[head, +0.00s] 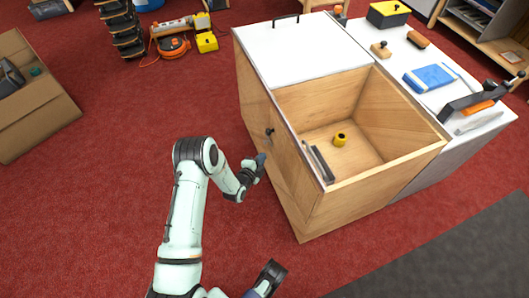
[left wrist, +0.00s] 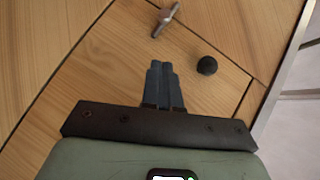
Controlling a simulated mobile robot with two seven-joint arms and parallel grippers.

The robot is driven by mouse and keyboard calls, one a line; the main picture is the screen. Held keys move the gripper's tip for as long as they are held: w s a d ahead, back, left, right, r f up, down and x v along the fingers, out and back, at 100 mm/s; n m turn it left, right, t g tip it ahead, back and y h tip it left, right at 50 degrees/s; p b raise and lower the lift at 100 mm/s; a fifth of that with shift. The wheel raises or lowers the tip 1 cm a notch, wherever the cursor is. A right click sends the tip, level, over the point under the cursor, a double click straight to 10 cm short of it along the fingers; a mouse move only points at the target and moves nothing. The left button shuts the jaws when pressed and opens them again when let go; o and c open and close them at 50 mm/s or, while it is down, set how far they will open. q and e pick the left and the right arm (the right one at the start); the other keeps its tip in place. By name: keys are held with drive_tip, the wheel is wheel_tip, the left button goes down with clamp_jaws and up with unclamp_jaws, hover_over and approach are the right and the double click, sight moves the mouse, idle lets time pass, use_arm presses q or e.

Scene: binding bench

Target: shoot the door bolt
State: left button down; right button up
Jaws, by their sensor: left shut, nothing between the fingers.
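The wooden cabinet (head: 262,88) has a panelled side facing my left arm, with a small dark knob (head: 269,131) on it. My left gripper (head: 262,159) is close to this side, below the knob in the head view. In the left wrist view its fingers (left wrist: 165,68) are shut and empty, pointing at the wood. A round black knob (left wrist: 207,65) is just right of the fingertips, and a small metal piece (left wrist: 166,19) is beyond them. Which of these belongs to the bolt I cannot tell. Part of my right gripper (head: 268,276) shows at the bottom; its fingers are unclear.
The cabinet's near compartment is open on top, with a yellow roll (head: 340,139) inside and a grey bar (head: 320,164) by its left rim. Tools lie on the white bench (head: 430,100) behind. A cardboard box (head: 40,115) is at far left. Red carpet between is clear.

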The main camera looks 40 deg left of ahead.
use_arm(q)
drive_tip(key=p+v, duration=0.1)
drive_tip(key=v, duration=0.4)
use_arm(e)
drive_tip(key=shift+s+a+r+g, duration=0.15)
drive_tip(key=shift+s+a+r, duration=0.2)
drive_tip(key=shift+s, duration=0.2)
drive_tip(key=shift+s+a+r+g, duration=0.15)
drive_tip(key=shift+s+a+r, duration=0.15)
drive_tip(key=shift+s, duration=0.25)
use_arm(q)
drive_tip(key=shift+d+f, duration=0.1)
drive_tip(key=shift+d, duration=0.05)
